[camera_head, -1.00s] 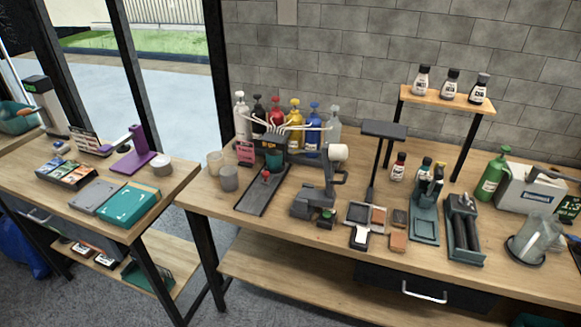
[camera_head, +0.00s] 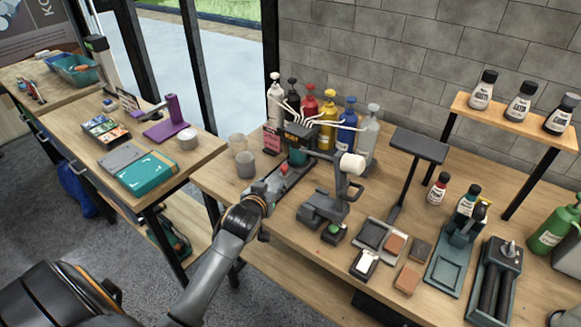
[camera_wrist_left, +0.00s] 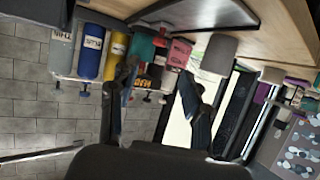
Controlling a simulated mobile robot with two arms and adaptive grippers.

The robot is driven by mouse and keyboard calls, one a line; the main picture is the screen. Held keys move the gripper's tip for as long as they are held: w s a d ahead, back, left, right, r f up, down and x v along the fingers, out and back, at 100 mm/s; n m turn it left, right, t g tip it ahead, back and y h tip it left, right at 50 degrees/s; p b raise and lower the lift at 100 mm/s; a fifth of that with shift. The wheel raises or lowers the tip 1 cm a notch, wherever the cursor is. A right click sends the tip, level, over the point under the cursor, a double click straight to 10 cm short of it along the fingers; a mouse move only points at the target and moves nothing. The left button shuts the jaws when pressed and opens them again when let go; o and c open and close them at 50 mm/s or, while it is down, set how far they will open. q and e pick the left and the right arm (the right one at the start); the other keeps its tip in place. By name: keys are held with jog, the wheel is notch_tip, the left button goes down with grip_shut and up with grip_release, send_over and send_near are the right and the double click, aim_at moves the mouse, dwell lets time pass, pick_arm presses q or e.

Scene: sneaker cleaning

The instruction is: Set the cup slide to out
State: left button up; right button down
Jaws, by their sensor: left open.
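The cup slide (camera_head: 297,177) is a dark track on the right-hand bench, running from under the paint dispenser toward the front edge. A small red knob (camera_head: 284,168) shows on it. A teal cup (camera_head: 297,157) stands at its back end under the dispenser. My left gripper (camera_head: 262,191) is over the front part of the track, in front of the knob, and hides that end. In the left wrist view its two fingers (camera_wrist_left: 157,88) are spread with nothing between them. Whether it touches the slide cannot be told. My right gripper is not in view.
Several colored bottles (camera_head: 328,124) stand behind the dispenser. Grey cups (camera_head: 245,164) and a pink sign (camera_head: 271,140) are left of the track. A grey machine with a white roller (camera_head: 352,163) stands close on the right. A gap separates the left bench (camera_head: 203,152).

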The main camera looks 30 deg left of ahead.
aim_at(284, 167)
pick_arm(q)
jog(key=shift+w+a+r, duration=0.25)
jog(key=shift+w+a, duration=0.05)
jog(key=shift+w, duration=0.05)
jog(key=x, duration=1.3)
jog(key=shift+w, duration=0.3)
jog(key=shift+c, duration=0.2)
jog(key=shift+d, duration=0.1)
grip_shut()
